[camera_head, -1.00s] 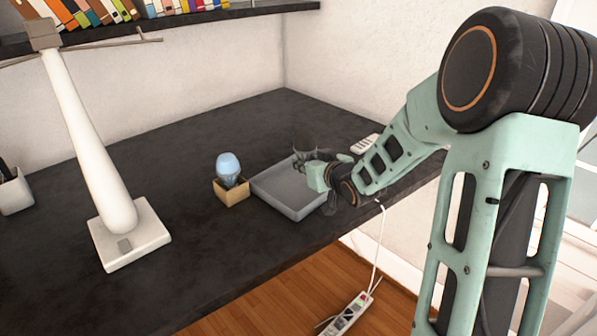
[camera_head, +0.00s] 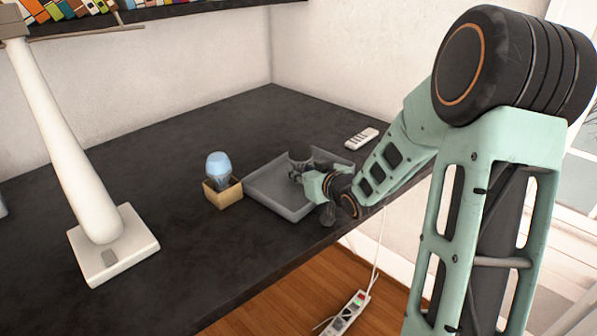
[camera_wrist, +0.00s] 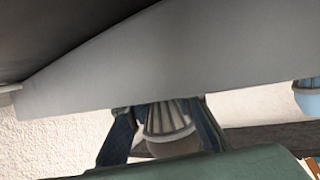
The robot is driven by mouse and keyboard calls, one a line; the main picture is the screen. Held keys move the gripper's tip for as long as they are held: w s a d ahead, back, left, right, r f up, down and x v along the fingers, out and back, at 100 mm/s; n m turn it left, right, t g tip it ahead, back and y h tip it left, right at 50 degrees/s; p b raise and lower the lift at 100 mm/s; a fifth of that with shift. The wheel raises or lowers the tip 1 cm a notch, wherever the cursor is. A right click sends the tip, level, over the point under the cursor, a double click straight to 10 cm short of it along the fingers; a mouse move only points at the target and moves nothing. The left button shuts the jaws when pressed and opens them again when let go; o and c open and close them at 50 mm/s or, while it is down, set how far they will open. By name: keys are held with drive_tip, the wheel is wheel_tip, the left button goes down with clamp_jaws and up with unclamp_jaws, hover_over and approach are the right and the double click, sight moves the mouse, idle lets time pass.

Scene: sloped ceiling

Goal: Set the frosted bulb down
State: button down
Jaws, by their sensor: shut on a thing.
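My gripper (camera_head: 299,170) is shut on a greyish bulb (camera_head: 300,155), which I take for the frosted bulb, over the grey tray (camera_head: 268,196). In the wrist view, the fingers (camera_wrist: 165,122) close around the bulb's ribbed collar (camera_wrist: 166,118); its pale rounded part shows beside it, partly hidden by my gripper. The tray fills much of that view as a grey slab (camera_wrist: 190,65). I cannot tell whether the bulb touches the tray floor.
A blue bulb (camera_head: 218,165) stands in a small tan box (camera_head: 225,197) left of the tray. A white remote (camera_head: 362,138) lies behind, and a white lamp (camera_head: 100,210) stands left.

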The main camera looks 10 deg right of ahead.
drive_tip(key=shift+f, duration=0.2)
drive_tip(key=c, duration=1.7)
unclamp_jaws()
drive_tip(key=shift+r, duration=0.25)
drive_tip(key=p+v, duration=0.3)
drive_tip(key=v, duration=0.7)
drive_tip(key=shift+s+d+r, duration=0.15)
drive_tip(key=shift+s, duration=0.15)
drive_tip(key=shift+s+d+r, duration=0.1)
drive_tip(key=shift+s+r, duration=0.05)
drive_tip(key=shift+s, duration=0.45)
